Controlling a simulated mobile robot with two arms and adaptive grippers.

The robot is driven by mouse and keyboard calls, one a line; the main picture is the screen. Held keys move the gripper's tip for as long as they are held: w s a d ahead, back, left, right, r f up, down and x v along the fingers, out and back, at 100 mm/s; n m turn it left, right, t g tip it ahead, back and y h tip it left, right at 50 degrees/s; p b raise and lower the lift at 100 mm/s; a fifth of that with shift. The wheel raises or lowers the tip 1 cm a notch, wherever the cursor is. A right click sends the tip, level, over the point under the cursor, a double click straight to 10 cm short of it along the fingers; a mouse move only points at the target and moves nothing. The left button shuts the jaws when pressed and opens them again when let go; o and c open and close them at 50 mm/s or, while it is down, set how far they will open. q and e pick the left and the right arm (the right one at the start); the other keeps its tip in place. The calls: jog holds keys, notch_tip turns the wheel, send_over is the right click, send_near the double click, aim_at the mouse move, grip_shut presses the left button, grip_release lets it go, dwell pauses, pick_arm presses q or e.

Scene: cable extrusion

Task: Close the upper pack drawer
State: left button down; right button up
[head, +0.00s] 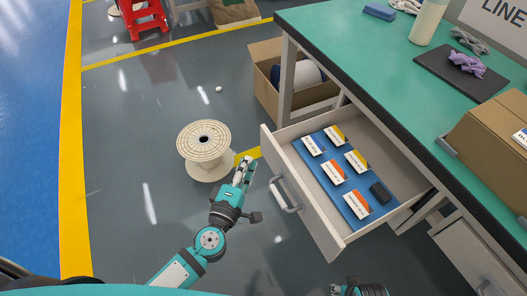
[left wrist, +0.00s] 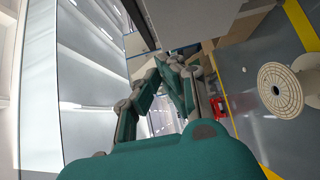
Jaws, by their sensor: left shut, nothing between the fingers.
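The upper pack drawer (head: 335,236) is pulled well out from under the green-topped workbench in the head view. A grey bar handle (head: 284,196) is on its front panel. Inside are a blue mat with several small white, orange and yellow boxes and a dark item. My left gripper (head: 246,164) is shut and empty, just left of the drawer front and apart from the handle. Its fingers (left wrist: 180,88) also show in the left wrist view.
The workbench (head: 345,45) carries a bottle, a dark tray and a cardboard box (head: 490,140). A lower drawer (head: 480,255) is at the right. An open carton (head: 265,80) is behind the drawer.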

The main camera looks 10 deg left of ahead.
pick_arm(q)
jog(key=w+d, duration=0.3)
jog(key=w, duration=0.1)
jog(key=shift+w+d, duration=0.3)
jog(key=shift+w, duration=0.1)
pick_arm(e)
jog(key=shift+w+a+r, duration=0.1)
jog(key=shift+w+r, duration=0.15)
jog(key=shift+r, duration=0.2)
jog(key=shift+s, duration=0.2)
